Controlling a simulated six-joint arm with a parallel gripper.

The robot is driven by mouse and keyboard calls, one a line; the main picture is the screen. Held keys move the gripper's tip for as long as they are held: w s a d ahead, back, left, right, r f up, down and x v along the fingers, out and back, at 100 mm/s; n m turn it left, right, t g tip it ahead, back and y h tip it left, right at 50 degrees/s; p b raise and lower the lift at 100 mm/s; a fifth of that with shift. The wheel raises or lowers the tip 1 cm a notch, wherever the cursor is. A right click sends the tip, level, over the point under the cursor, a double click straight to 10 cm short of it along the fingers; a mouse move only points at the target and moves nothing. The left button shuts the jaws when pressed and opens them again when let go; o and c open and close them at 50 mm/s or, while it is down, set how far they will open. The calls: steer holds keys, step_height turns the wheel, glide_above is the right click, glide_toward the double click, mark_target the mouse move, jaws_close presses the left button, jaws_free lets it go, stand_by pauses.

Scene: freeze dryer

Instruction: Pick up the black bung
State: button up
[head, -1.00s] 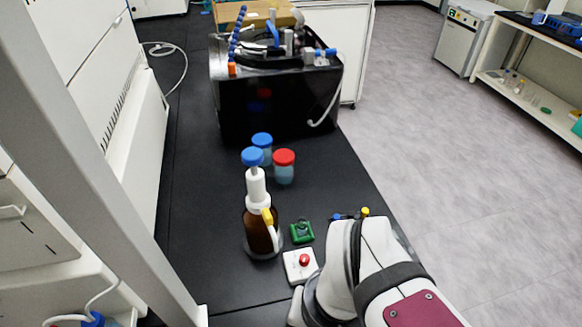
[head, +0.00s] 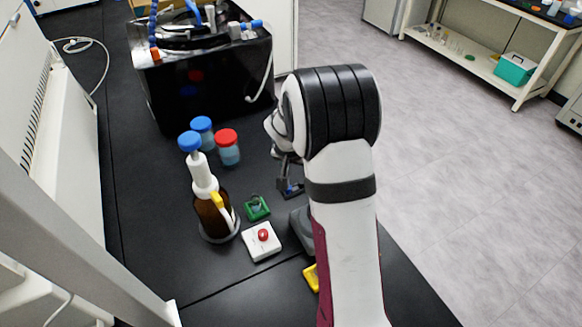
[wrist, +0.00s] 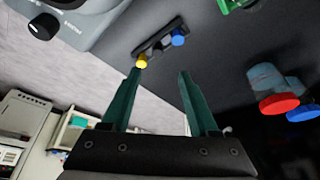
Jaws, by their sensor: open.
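My gripper (wrist: 160,73) is open and empty, with two dark green fingers apart in the wrist view. Beyond its tips lies a small black holder (wrist: 158,44) with a yellow-capped piece (wrist: 140,61) and a blue-capped piece (wrist: 179,37). A small green tray (head: 267,213) on the black bench holds a small greyish thing that I cannot identify. In the head view my arm hides part of the bench and most of the gripper.
A brown bottle (head: 212,218) with a white top stands left of the tray. A white box with a red button (head: 263,235) lies in front. Two blue-capped and red-capped jars, one red-capped (head: 228,147), stand behind. A black machine (head: 205,85) blocks the back.

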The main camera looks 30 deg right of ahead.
steer(key=x, duration=0.8)
steer(key=shift+s+d+f, duration=0.15)
steer(key=shift+s+f, duration=0.05)
steer(key=shift+f, duration=0.25)
jaws_close()
